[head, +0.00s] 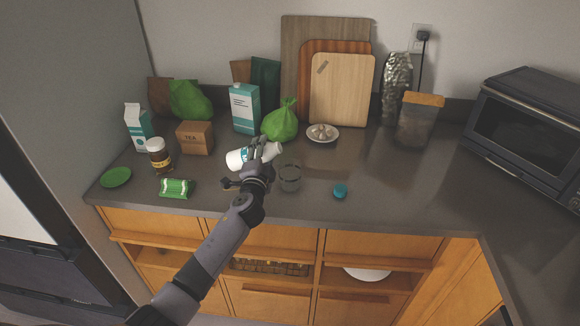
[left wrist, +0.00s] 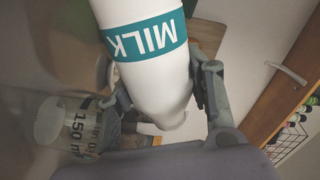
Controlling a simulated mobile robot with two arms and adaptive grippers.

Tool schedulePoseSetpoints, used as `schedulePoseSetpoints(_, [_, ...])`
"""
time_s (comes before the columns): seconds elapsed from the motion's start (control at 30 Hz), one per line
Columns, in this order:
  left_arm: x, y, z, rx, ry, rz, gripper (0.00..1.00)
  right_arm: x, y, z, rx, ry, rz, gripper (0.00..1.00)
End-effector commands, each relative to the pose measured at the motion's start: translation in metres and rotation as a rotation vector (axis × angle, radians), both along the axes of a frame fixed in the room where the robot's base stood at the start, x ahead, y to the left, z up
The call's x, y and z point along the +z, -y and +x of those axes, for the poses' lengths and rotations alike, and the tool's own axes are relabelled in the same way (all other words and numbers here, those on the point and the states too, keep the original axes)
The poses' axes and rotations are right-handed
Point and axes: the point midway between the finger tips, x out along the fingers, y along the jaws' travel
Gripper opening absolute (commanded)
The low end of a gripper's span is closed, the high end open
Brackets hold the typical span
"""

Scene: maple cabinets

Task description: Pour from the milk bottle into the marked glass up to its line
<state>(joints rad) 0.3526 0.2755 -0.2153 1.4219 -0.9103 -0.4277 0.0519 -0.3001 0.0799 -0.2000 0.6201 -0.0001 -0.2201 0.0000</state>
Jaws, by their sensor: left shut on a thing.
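The white milk bottle (head: 235,160) with a teal band is held tipped on its side above the counter. My left gripper (head: 262,153) is shut around it. In the left wrist view the bottle (left wrist: 150,75) fills the middle, its MILK lettering upside down, between the fingers (left wrist: 165,95) of this gripper. The marked glass (head: 290,178) stands on the counter just right of the gripper; its 150 ml print shows on the glass in the left wrist view (left wrist: 80,130). A whitish patch shows in it, but I cannot tell the milk level or any stream. My right gripper is out of view.
A blue cap (head: 340,191) lies right of the glass. A green packet (head: 177,188), a brown jar (head: 159,156) and a tea box (head: 195,138) stand left. A garlic plate (head: 322,134) and a green bag (head: 281,122) are behind.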

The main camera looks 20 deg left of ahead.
Motion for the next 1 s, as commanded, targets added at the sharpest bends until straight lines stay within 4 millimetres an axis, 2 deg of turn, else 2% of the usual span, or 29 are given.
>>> schedulePoseSetpoints(1.0, [-0.012,0.000,0.000,0.000,-0.020,0.091,0.06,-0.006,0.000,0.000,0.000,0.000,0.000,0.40])
